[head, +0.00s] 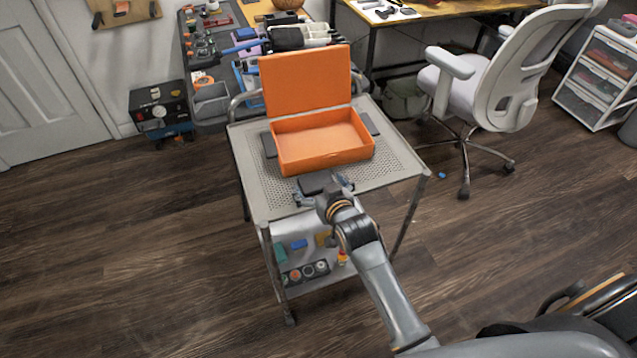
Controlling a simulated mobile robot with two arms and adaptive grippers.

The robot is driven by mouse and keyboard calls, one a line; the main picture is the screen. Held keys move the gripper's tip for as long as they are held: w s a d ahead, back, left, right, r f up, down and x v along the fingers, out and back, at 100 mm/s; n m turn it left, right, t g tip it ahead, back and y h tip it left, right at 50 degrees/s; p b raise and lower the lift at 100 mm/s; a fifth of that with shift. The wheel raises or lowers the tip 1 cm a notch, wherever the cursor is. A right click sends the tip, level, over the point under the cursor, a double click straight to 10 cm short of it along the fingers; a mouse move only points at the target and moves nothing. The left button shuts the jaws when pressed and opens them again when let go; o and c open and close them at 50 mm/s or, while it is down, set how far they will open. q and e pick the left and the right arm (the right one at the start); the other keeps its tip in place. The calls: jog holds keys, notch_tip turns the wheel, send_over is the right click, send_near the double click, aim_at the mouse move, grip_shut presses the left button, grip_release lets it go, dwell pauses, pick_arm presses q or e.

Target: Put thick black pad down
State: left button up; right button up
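My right gripper (324,190) reaches over the front edge of the grey cart top, in front of the open orange box. Its two fingers sit on either side of a thick black pad (314,182) and appear to be shut on it. The pad is just in front of the box's front wall, at or slightly above the perforated cart top (272,195); the exact gap is hard to tell. My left gripper is not in view.
The orange box (325,160) stands on the cart with its lid raised; it looks empty. Dark flat pieces lie left (269,145) and right (369,124) of it. Bare cart top shows at front left and right. An office chair (490,80) stands behind right.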

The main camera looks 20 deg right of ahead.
jog(key=shift+s+r, duration=0.15)
jog(key=shift+r, duration=0.05)
jog(key=v, duration=1.1)
jog(key=shift+s+r+p, duration=0.2)
jog(key=shift+s+p, duration=0.1)
jog(key=shift+p, duration=0.05)
jog(key=shift+f, duration=0.1)
